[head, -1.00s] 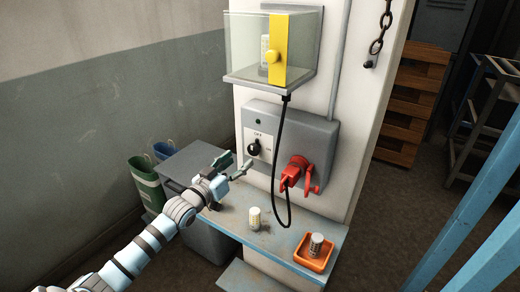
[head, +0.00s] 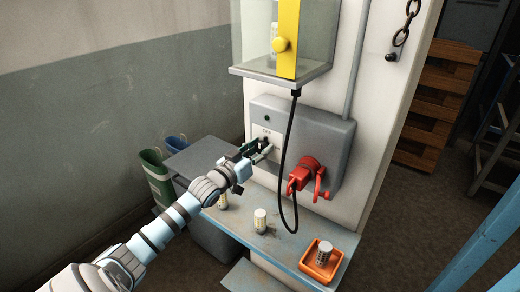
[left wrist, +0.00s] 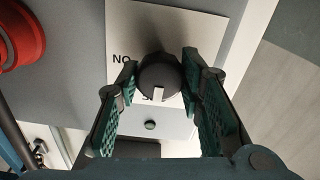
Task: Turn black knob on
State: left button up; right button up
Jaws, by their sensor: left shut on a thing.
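The black knob (left wrist: 160,75) sits on a white label plate (left wrist: 205,28) on the front of a grey wall box (head: 322,130). In the left wrist view my left gripper (left wrist: 160,82) has its green pads on both sides of the knob, shut on it. The knob's white mark points to the bottom of that view, toward partly hidden lettering. The ON lettering appears upside down at the left of the knob. In the head view my left gripper (head: 262,147) reaches the box and largely hides the knob. My right gripper is not in view.
A red plug or handle (head: 308,176) is on the box, right of the knob. A black cable (head: 284,160) hangs between them from a clear case (head: 310,50). Below, a shelf (head: 290,250) holds white cylinders (head: 260,220) and an orange tray (head: 311,270).

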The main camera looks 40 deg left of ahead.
pick_arm(q)
jog(key=shift+f+m, duration=0.1)
jog(key=shift+m, duration=0.2)
jog(key=m+b, duration=0.2)
jog(key=m, duration=0.1)
jog(key=m+b, duration=0.1)
jog(key=m, duration=0.4)
jog(key=m+b, duration=0.1)
jog(key=m, duration=0.3)
jog(key=shift+m, duration=0.3)
jog(key=m, duration=0.2)
jog(key=m+b, duration=0.1)
jog(key=m, duration=0.1)
jog(key=shift+r+m, duration=0.2)
jog(key=shift+m, duration=0.2)
